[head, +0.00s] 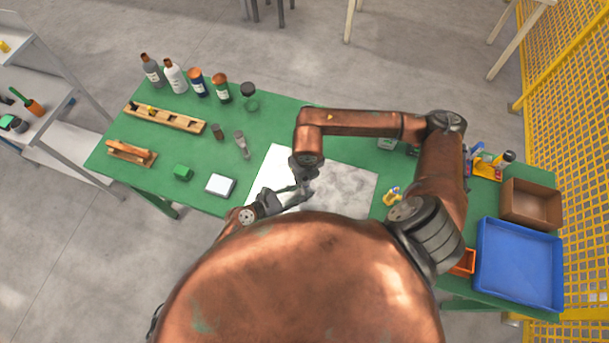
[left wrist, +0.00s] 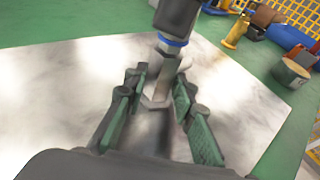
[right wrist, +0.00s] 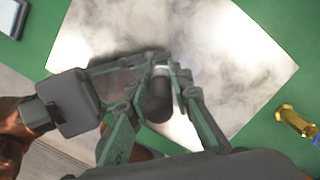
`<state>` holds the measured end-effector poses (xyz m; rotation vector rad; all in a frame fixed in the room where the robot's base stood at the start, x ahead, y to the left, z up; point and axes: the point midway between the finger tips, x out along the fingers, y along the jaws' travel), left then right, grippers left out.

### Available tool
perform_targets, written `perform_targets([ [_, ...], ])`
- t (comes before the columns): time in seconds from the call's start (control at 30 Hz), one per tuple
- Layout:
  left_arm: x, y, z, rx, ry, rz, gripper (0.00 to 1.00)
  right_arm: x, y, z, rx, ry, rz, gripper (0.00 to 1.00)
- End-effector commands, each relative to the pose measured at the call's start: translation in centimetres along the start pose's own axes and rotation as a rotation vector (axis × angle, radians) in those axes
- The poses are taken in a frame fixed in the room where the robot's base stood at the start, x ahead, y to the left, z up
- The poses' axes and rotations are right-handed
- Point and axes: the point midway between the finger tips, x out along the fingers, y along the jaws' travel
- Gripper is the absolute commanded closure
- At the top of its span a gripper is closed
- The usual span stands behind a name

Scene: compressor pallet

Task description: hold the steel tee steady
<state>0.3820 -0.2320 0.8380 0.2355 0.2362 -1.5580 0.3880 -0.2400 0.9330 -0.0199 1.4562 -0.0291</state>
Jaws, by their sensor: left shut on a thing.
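In the left wrist view the steel tee (left wrist: 157,98) shows as a grey metal fitting between the fingertips of my left gripper (left wrist: 158,88). The left gripper is shut on it, over a pale sheet. A dark cylinder (left wrist: 178,16) with a blue ring stands just above the tee and seems to meet it. In the right wrist view this dark cylinder (right wrist: 159,98) lies between the fingers of my right gripper (right wrist: 168,88). I cannot tell whether they grip it. In the head view the two grippers are close together, and the tee is too small to make out.
The pale sheet (head: 345,185) lies on the green table (head: 270,118). Bottles (head: 198,83), a wooden rack (head: 165,118) and a white-topped box (head: 220,184) stand to the left. A yellow fitting (head: 392,195), blue tray (head: 520,264) and brown box (head: 531,204) are to the right.

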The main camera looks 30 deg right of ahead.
Motion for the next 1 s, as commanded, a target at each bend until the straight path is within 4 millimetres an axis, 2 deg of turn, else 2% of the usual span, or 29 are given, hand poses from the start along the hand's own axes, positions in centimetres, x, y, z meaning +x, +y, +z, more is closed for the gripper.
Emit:
perform_targets([
  [0.3,0.0,0.0,0.1,0.001,-0.002,0.000,0.90,-0.1,0.0,0.0,-0.001,0.000,0.000,0.60],
  [0.63,0.0,0.0,0.1,0.001,-0.002,0.000,0.90,-0.5,0.0,0.0,-0.001,-0.001,0.000,0.60],
  [0.77,0.0,0.0,0.1,0.001,-0.002,0.000,0.90,-2.3,0.0,0.1,-0.003,-0.004,0.001,0.60],
  [1.0,0.0,0.0,0.1,0.001,-0.002,0.000,0.90,-7.3,0.0,0.1,-0.002,-0.004,0.000,0.60],
])
